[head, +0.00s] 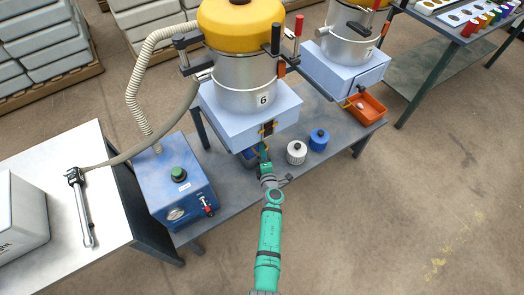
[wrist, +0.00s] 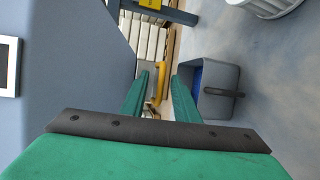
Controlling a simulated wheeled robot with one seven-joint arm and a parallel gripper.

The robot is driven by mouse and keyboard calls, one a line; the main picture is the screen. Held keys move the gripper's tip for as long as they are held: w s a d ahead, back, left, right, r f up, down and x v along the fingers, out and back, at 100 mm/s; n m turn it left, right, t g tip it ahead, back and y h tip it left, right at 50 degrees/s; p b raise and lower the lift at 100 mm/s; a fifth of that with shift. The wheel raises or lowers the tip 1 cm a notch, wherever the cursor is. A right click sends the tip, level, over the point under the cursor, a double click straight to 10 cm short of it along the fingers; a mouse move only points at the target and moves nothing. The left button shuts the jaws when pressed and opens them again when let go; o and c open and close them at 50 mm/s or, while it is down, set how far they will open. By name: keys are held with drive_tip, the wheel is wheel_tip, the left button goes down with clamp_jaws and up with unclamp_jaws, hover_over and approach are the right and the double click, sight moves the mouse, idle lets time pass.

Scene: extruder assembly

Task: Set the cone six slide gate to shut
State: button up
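Cone six is the metal drum (head: 245,82) with a yellow lid and a "6" label, standing on a pale blue housing (head: 235,118). In the wrist view, a yellow handle (wrist: 160,84), apparently the slide gate's, shows between my two green fingertips. A pale plate with lighter strips lies beside the handle. My gripper (wrist: 162,78) is open at the housing's underside, and I see no clear finger contact with the handle. In the head view my gripper (head: 264,155) covers most of this area, so the gate's position cannot be told.
A grey bin (wrist: 222,88) with a blue inside is close right of my fingers in the wrist view. A white jar (head: 296,152) and a blue jar (head: 318,140) stand on the bench. A blue hose unit (head: 175,190) is at left, an orange tray (head: 366,108) at right.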

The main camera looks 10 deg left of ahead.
drive_tip(key=v, duration=1)
idle(0.3)
drive_tip(key=s+d+r+m+h, duration=0.15)
drive_tip(key=s+r+m, duration=0.35)
drive_tip(key=s, duration=0.6)
drive_tip(key=s+d+r+m+t+h, duration=0.15)
drive_tip(key=s+r+m, duration=0.35)
drive_tip(key=s, duration=0.6)
drive_tip(key=s+d+r+m+h, duration=0.1)
drive_tip(key=s+d+r+m, duration=0.2)
drive_tip(key=s+m, duration=0.65)
drive_tip(key=s+d+r+m+g+h, duration=0.1)
drive_tip(key=s+d+r+m, duration=0.1)
drive_tip(key=s+r, duration=0.6)
drive_tip(key=shift+s+d+r+m, duration=0.25)
drive_tip(key=shift+s+m, duration=0.4)
drive_tip(key=shift+s, duration=0.3)
drive_tip(key=shift+a, duration=0.1)
